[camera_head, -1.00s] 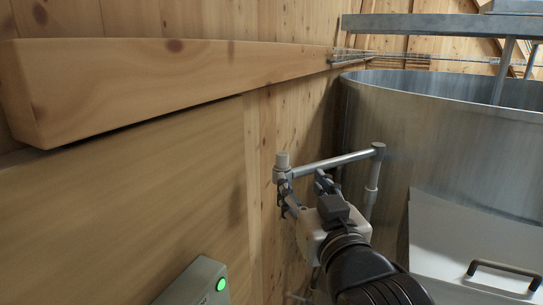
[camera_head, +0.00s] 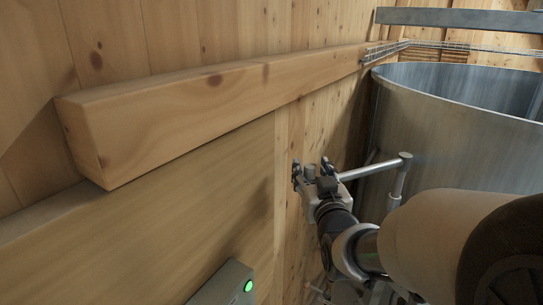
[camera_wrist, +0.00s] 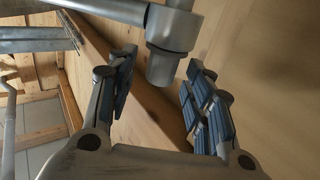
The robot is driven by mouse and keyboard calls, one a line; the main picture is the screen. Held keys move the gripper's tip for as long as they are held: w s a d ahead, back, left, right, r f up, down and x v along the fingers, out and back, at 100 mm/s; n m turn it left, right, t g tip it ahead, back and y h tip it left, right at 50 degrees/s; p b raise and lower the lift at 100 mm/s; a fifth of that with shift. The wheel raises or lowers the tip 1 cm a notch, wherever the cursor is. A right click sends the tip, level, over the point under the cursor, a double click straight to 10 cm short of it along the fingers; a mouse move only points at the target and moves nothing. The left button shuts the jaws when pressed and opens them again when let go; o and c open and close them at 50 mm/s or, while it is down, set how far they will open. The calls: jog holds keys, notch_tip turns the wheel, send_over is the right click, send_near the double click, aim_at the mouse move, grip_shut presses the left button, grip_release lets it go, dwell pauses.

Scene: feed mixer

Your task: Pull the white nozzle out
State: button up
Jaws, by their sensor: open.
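The nozzle (camera_wrist: 162,68) is a short pale grey-white cylinder in the wrist view. It sticks out of a grey fitting (camera_wrist: 173,28) at the end of a metal pipe. My gripper (camera_wrist: 163,58) is open, with a blue-padded finger on each side of the nozzle. A gap shows between the nozzle and both fingers, so it is not held. In the head view my gripper (camera_head: 313,170) is at the wall-side end of the pipe (camera_head: 370,169). The nozzle cannot be made out there, behind the fingers.
A large metal mixer drum (camera_head: 450,125) stands to the right, close behind the pipe. A thick wooden beam (camera_head: 210,110) runs along the wooden wall at left. A grey box with a green light (camera_head: 248,286) is below. Free air lies between wall and drum.

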jog(key=shift+w, duration=0.85)
grip_shut()
dwell(0.5)
